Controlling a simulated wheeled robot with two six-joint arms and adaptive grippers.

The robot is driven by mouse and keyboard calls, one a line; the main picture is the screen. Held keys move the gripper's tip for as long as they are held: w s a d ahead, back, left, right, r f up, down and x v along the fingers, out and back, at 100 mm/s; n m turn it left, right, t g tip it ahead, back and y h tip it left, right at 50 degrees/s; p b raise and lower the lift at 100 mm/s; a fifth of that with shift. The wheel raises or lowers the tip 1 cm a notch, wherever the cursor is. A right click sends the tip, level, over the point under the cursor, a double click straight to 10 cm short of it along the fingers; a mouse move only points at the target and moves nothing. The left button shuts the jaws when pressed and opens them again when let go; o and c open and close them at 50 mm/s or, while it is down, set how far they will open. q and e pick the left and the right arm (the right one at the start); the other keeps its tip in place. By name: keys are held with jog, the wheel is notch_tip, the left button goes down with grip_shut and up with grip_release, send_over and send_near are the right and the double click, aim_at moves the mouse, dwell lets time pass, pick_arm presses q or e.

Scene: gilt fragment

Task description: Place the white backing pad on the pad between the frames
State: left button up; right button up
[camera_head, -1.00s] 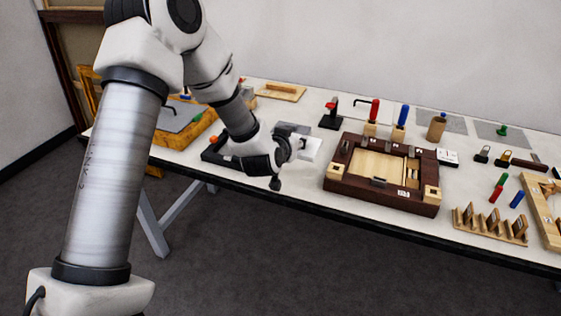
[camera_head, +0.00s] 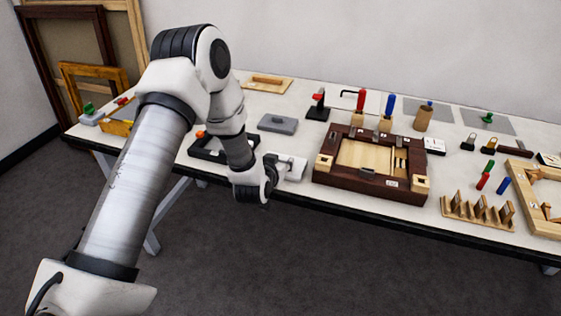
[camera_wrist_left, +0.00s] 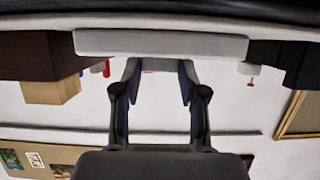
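The white backing pad (camera_head: 292,170) is a pale block just left of the dark wooden frame, near the table's front edge. My left gripper (camera_head: 272,168) is at its left side, fingers apart by the held part's width, tips meeting the pad. In the left wrist view the pad (camera_wrist_left: 160,43) spans across the fingertips (camera_wrist_left: 160,65), which it partly hides. I cannot tell whether it touches the table. I cannot clearly identify the target pad. My right gripper is out of view.
A black tray (camera_head: 207,155) lies left of my gripper, partly behind my arm. A grey block (camera_head: 278,123) stands behind the white pad. Clamps, a slotted wooden rack (camera_head: 478,213) and a light wooden frame (camera_head: 547,222) occupy the right side.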

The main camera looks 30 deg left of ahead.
pick_arm(q)
jog(key=shift+o, duration=1.4)
jog(key=shift+w, duration=0.1)
jog(key=shift+r, duration=0.3)
jog(key=b+v, duration=0.2)
jog(key=v, duration=1)
jog(key=s+d+f+m+g+h, duration=0.1)
jog(key=s+d+f+g, duration=0.25)
jog(key=s+f, duration=0.45)
jog(key=s+d+f+m+g+h, duration=0.1)
jog(key=s+d+f+g+h, duration=0.25)
jog(key=f, duration=0.85)
jog(key=s+d+f+g, duration=0.1)
jog(key=s+f+g, duration=0.2)
jog(key=s, duration=0.4)
jog(key=s+d+f+g+y, duration=0.1)
jog(key=s+d+f+g, duration=0.1)
jog(key=s, duration=0.6)
notch_tip(320, 180, down, 2)
jog(key=shift+s+f+g, duration=0.2)
jog(key=shift+s+g, duration=0.15)
jog(key=shift+g, duration=0.25)
